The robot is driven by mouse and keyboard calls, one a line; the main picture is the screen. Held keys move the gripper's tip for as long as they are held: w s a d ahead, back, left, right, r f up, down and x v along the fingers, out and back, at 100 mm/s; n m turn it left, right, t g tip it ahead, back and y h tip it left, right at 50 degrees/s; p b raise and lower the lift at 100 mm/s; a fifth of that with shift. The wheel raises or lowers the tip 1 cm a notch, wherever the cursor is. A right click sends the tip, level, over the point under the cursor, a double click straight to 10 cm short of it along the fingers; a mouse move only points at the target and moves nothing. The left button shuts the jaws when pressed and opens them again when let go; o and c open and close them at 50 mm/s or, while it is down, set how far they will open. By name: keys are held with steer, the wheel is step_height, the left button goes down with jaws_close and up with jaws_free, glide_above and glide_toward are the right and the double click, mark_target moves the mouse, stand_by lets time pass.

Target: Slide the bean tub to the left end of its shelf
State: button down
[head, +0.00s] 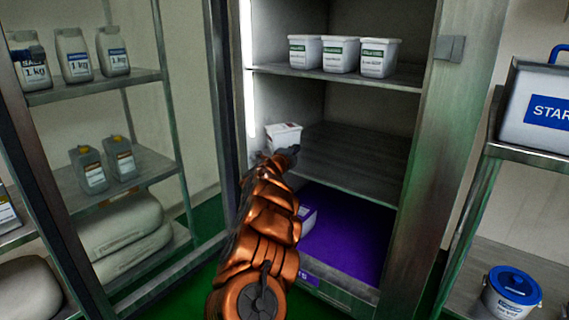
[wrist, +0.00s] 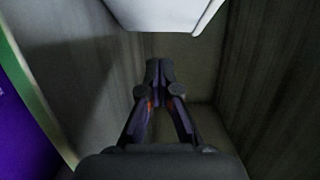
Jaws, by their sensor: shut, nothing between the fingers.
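A white tub with a red mark on its label (head: 283,134), which I take for the bean tub, stands on the middle shelf (head: 350,160) of the open cabinet. It is at the left end, close to the left wall. My gripper (head: 292,150) is shut and empty at the tub's lower right. In the wrist view the shut fingers (wrist: 158,68) point toward the pale underside or side of the white tub (wrist: 165,14) at the top. I cannot tell whether they touch it. My arm hides part of the shelf front.
Several white tubs with green labels (head: 340,54) stand on the upper shelf. The purple cabinet bottom (head: 350,235) holds a white container (head: 307,217). The middle shelf is clear to the right. The cabinet's right post (head: 425,150) and the glass door at left bound the opening.

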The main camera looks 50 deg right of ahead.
steer(key=p+v, duration=0.1)
steer(key=v, duration=0.8)
steer(key=shift+a+p, duration=0.2)
steer(key=shift+p, duration=0.2)
steer(key=shift+w+r, duration=0.1)
